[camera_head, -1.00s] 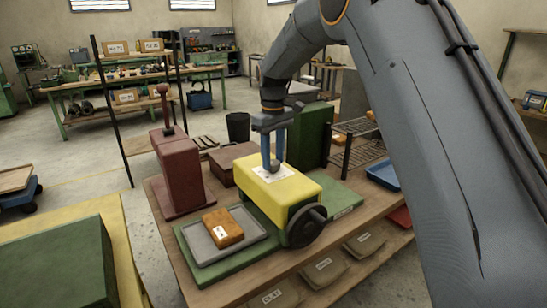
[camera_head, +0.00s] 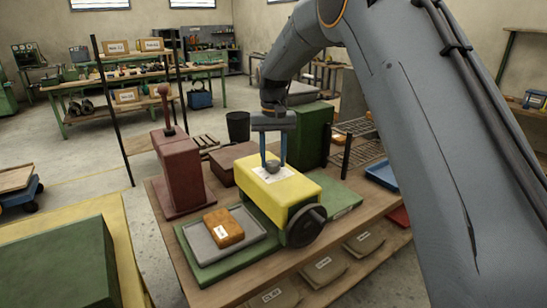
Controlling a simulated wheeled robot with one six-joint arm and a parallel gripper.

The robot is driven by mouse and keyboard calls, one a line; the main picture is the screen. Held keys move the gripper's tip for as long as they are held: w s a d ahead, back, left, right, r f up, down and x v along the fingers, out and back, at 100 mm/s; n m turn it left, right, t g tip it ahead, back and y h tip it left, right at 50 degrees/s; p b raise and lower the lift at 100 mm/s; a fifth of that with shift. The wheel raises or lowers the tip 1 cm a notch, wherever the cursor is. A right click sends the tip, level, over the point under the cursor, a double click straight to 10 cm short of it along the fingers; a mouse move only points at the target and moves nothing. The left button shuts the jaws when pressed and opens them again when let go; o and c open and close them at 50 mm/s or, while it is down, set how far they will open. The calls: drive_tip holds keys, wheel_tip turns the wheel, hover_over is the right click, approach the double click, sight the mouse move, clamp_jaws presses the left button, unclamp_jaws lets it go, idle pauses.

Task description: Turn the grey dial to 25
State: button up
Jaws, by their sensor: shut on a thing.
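The grey dial (camera_head: 272,167) sits on a white marked plate (camera_head: 264,175) on top of the yellow housing (camera_head: 285,191). My gripper (camera_head: 273,162) points down from above, with its two blue fingers on either side of the dial, shut on it. The marks on the plate are too small to read, so the dial's setting cannot be told. A dark handwheel (camera_head: 306,225) is on the front end of the yellow housing.
A grey tray (camera_head: 202,251) with an orange block (camera_head: 223,228) lies left of the housing on the green base. A dark red lever box (camera_head: 182,172) stands at the back left. A green box (camera_head: 313,133) and a wire rack (camera_head: 358,148) stand behind right.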

drive_tip(key=m, duration=0.7)
drive_tip(key=shift+w+r+p, duration=0.15)
drive_tip(key=shift+p, duration=0.2)
drive_tip(key=m, duration=0.8)
drive_tip(key=shift+p, duration=0.35)
drive_tip(key=m, duration=0.7)
drive_tip(key=shift+w, duration=0.1)
drive_tip(key=m, duration=0.5)
drive_tip(key=shift+m+p, duration=0.4)
drive_tip(key=o, duration=0.8)
drive_tip(key=shift+o, duration=1.2)
